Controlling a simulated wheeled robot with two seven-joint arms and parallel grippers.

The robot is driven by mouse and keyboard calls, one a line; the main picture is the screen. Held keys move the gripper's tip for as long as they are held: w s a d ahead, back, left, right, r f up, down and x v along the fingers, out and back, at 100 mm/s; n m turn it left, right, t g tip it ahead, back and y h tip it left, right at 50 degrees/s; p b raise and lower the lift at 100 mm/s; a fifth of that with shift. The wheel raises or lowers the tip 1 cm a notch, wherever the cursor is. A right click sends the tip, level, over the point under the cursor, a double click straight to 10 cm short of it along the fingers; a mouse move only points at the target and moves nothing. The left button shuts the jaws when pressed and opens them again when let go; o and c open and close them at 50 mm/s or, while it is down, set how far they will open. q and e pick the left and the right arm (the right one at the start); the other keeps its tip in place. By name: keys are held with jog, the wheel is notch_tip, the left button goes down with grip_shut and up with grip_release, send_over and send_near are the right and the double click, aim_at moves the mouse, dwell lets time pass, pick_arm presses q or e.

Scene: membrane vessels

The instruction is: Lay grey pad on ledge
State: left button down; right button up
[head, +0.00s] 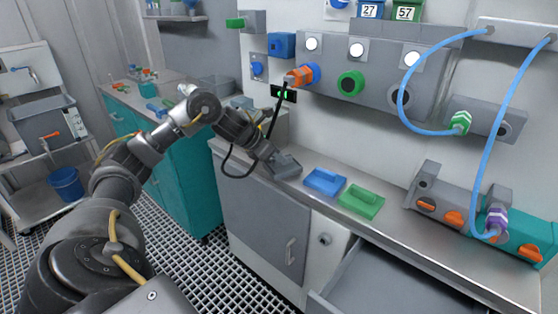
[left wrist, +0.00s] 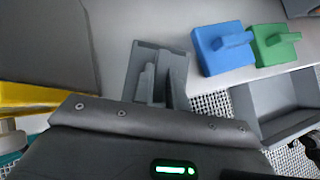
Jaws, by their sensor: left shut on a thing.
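The grey pad (head: 286,166) is at the front left of the grey ledge (head: 405,236), left of a blue pad. My left gripper (head: 268,152) is shut on the grey pad from above. In the left wrist view the grey pad (left wrist: 176,62) lies ahead of the gripper body, over the front part of the ledge (left wrist: 135,20). The gripper partly hides it, and I cannot tell whether its underside touches the ledge. My right gripper is in neither view.
A blue pad (head: 324,182) and a green pad (head: 361,200) with raised grips lie on the ledge to the right. An open drawer (head: 372,286) juts out below. Blue hoses (head: 402,92) hang from the wall fittings. The ledge in front of the green pad is narrow.

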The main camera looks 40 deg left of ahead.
pick_arm(q)
jog(key=shift+f, duration=0.35)
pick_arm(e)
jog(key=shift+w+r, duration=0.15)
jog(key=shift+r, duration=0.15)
pick_arm(q)
jog(key=shift+f, duration=0.15)
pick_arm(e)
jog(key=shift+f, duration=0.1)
pick_arm(q)
jog(key=c, duration=1.4)
grip_release()
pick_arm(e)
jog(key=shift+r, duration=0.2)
